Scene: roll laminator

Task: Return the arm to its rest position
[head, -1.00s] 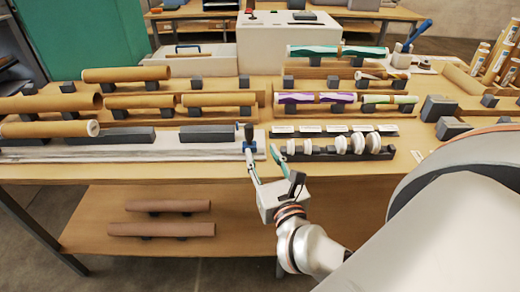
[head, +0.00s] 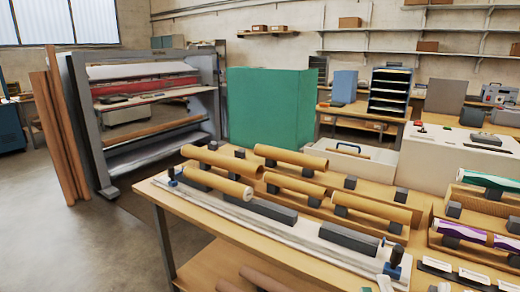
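My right gripper (head: 411,286) is at the bottom edge of the head view, with only its pale fingertips showing. They look spread apart with nothing between them, at the front edge of the workbench (head: 190,234). Just behind the left fingertip stands a small black knob on a blue base (head: 396,256), at the right end of a long pale rail (head: 290,236). The rest of the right arm is below the picture. My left gripper is not in view.
Brown rolls (head: 290,156) rest on dark supports on the bench. The roll laminator (head: 150,110) stands back left, beside brown tubes (head: 60,130) and a green panel (head: 270,107). A white machine (head: 450,155) stands at right. Floor at left is clear.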

